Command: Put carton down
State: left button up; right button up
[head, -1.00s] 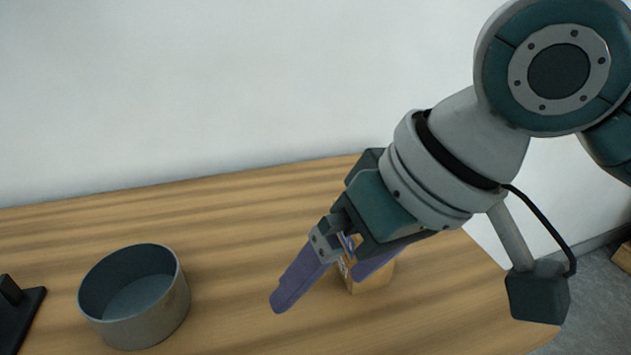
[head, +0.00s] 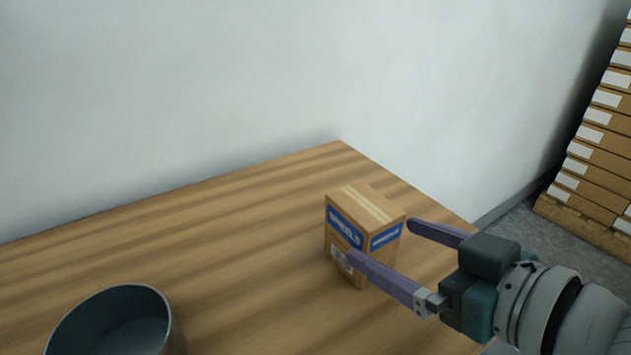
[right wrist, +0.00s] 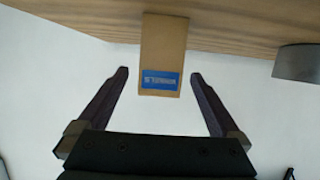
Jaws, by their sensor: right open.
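The carton (head: 362,228) is a small brown box with blue labels and a tape strip on top. It stands upright on the wooden table (head: 240,240) near its right end. My right gripper (head: 380,240) is open, with purple fingers. In the head view one finger passes in front of the carton's near face and the other is to its right. In the right wrist view the carton (right wrist: 162,50) lies ahead of the fingertips, between their lines, with a gap; the right gripper (right wrist: 159,75) is empty there. My left gripper is not in view.
A grey round bin (head: 115,325) stands on the table at the lower left; it also shows in the right wrist view (right wrist: 298,62). A white wall runs behind the table. Stacked boxes (head: 595,150) stand on the floor at the right. The table between bin and carton is clear.

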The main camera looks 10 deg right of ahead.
jog(key=b+x, duration=0.1)
jog(key=x, duration=0.5)
jog(key=shift+w+a, duration=0.15)
jog(key=shift+w, duration=0.05)
jog(key=shift+c, duration=0.2)
grip_shut()
dwell(0.4)
